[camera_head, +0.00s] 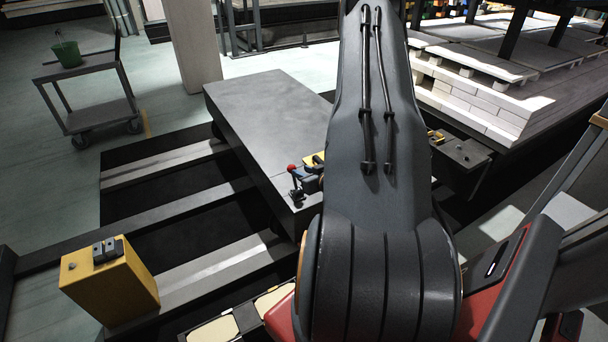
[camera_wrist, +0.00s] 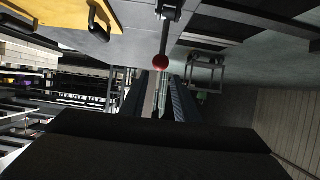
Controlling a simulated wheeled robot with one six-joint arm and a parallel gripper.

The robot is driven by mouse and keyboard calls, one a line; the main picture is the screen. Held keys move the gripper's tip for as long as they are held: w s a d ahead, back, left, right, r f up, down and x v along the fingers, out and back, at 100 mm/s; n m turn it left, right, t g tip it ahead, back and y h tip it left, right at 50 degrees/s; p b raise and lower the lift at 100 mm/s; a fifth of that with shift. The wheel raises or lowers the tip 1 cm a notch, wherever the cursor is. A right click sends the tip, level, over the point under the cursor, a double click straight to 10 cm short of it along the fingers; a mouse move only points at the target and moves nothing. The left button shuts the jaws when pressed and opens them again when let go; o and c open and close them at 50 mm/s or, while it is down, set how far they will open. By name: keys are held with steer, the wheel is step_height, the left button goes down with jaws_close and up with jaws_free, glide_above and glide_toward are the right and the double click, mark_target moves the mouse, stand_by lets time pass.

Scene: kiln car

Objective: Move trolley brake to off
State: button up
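The brake lever is a short dark lever with a red ball knob (camera_head: 292,168), on the near edge of the grey flat-topped trolley (camera_head: 262,115). In the wrist view the red knob (camera_wrist: 161,62) hangs from a dark rod at upper centre. My gripper (camera_wrist: 159,74) shows there as two dark parallel fingers with a gap between them. The knob lies just beyond the fingertips, roughly in line with the gap; I cannot tell whether they touch. In the head view my arm hides most of the gripper, and a dark part shows close right of the lever.
A yellow box (camera_head: 110,282) with a dark switch stands at lower left. A yellow plate with a black handle (camera_wrist: 68,14) is at the wrist view's upper left. A cart (camera_head: 100,115) with a green bucket and a pillar (camera_head: 191,45) stand behind. Stacked pale bricks (camera_head: 480,105) are at right.

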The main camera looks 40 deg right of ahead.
mark_target(293, 167)
steer(key=shift+b+x, duration=2.5)
steer(key=shift+x, duration=1.2)
steer(key=shift+w, duration=0.2)
steer(key=shift+w+d+f, duration=0.1)
steer(key=shift+w+f, duration=0.05)
